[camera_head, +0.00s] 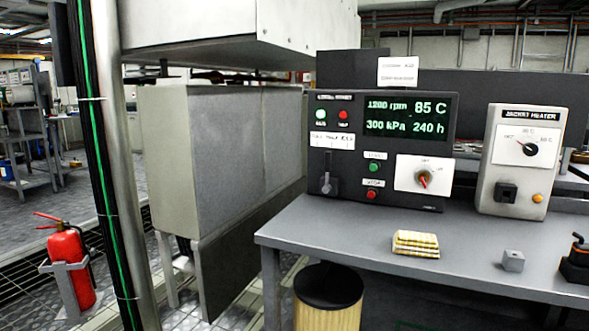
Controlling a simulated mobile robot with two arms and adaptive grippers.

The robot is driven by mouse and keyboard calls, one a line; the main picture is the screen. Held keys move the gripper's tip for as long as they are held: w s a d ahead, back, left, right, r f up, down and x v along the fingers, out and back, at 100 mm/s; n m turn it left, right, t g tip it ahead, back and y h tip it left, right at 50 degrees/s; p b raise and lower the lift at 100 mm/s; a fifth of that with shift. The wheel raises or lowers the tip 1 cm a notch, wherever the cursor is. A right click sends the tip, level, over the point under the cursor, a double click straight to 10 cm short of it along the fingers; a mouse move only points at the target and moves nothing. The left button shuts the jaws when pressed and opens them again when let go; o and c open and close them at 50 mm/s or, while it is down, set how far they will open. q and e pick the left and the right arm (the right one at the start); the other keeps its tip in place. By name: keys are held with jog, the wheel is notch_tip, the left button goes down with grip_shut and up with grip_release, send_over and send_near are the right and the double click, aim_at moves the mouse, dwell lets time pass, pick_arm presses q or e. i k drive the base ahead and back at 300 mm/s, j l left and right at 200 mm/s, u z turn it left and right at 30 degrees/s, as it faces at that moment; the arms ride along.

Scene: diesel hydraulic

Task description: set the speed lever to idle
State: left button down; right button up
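The speed lever (327,176) is in a vertical slot at the lower left of the black control panel (335,110). Its grey knob sits low in the slot. A small white label (332,140) is above it, its text too small to read. The panel's display (409,115) reads 1200 rpm, 85 C, 300 kPa and 240 h. Neither of my grippers is in view.
The panel stands on a grey bench with a red rotary switch (423,179) beside the lever. A jacket heater box (519,160), a folded yellow cloth (416,243) and a small grey cube (513,261) are on the bench. A black-lidded bin (328,287) stands in front. A fire extinguisher (70,262) is at left.

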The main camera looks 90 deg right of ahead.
aim_at(326, 189)
jog(key=z, duration=2.95)
